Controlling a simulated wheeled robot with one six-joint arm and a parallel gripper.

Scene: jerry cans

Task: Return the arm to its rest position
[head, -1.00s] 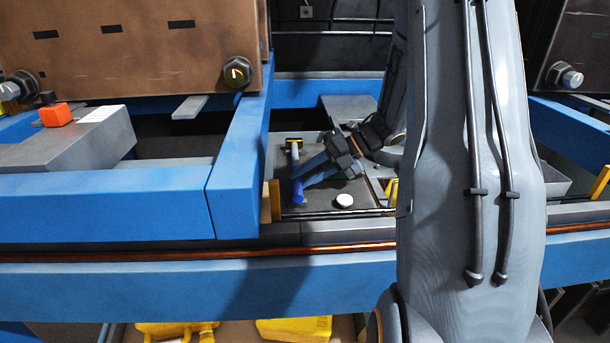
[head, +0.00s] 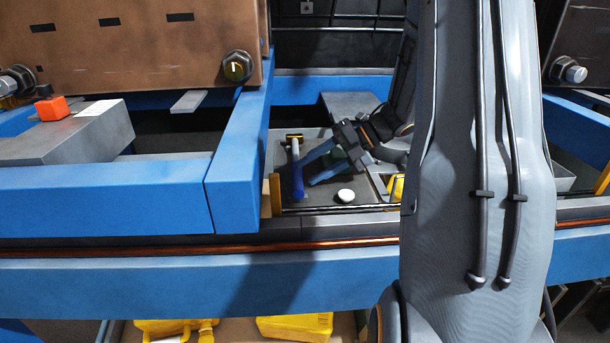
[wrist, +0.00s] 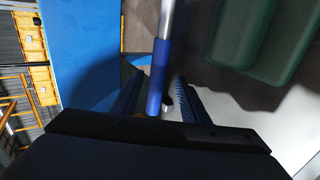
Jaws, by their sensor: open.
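My gripper (head: 311,174) is in the recess between the blue beams, at the end of my grey arm. Its fingers are open and point left toward a tool with a blue handle (head: 297,181) and a yellow-and-black head. The tool lies on the dark grey tray floor (head: 318,202). In the head view the fingertips are just right of the handle, with a small gap. In the wrist view the blue handle (wrist: 160,72) shows beyond and between the open fingers (wrist: 155,90); nothing is gripped.
A white round object (head: 345,196) sits in front of my gripper. A green object (wrist: 245,35) is close by in the wrist view. Blue beams (head: 235,150) border the recess at left and front. Yellow jerry cans (head: 295,327) are below. An orange block (head: 52,109) is at left.

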